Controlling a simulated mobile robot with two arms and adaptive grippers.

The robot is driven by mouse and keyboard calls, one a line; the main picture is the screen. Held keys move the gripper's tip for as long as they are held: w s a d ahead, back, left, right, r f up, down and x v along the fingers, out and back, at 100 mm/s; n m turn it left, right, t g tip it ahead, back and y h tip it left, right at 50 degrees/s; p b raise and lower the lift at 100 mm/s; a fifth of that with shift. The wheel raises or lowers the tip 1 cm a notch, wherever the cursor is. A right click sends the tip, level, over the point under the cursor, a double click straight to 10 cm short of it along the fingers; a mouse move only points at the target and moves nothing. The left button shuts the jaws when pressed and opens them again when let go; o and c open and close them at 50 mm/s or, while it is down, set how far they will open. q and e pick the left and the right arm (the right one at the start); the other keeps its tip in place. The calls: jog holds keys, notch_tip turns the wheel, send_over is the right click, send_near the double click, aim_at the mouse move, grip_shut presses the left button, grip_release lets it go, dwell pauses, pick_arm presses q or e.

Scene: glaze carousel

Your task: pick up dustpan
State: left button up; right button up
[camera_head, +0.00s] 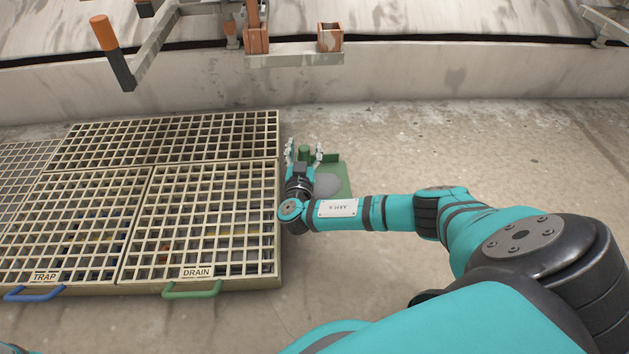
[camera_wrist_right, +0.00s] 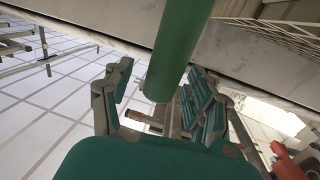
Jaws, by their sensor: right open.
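The green dustpan (camera_head: 341,172) lies on the concrete floor just right of the grating, partly hidden behind my right gripper and forearm. A grey, rounded patch shows on its pan. My right gripper (camera_head: 304,150) is open at the dustpan, with a finger on each side of its green handle. In the right wrist view the handle (camera_wrist_right: 178,50) is a thick green cylinder between the spread fingers of the gripper (camera_wrist_right: 160,92). I cannot tell whether a finger touches it. My left gripper is not in view.
Raised floor gratings labelled TRAP (camera_head: 85,225) and DRAIN (camera_head: 200,215) lie left of my right gripper, with a blue handle (camera_head: 35,293) and a green handle (camera_head: 192,291). A metal frame with brick-coloured holders (camera_head: 256,38) overhangs the back. The floor at right is clear.

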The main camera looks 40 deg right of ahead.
grip_shut()
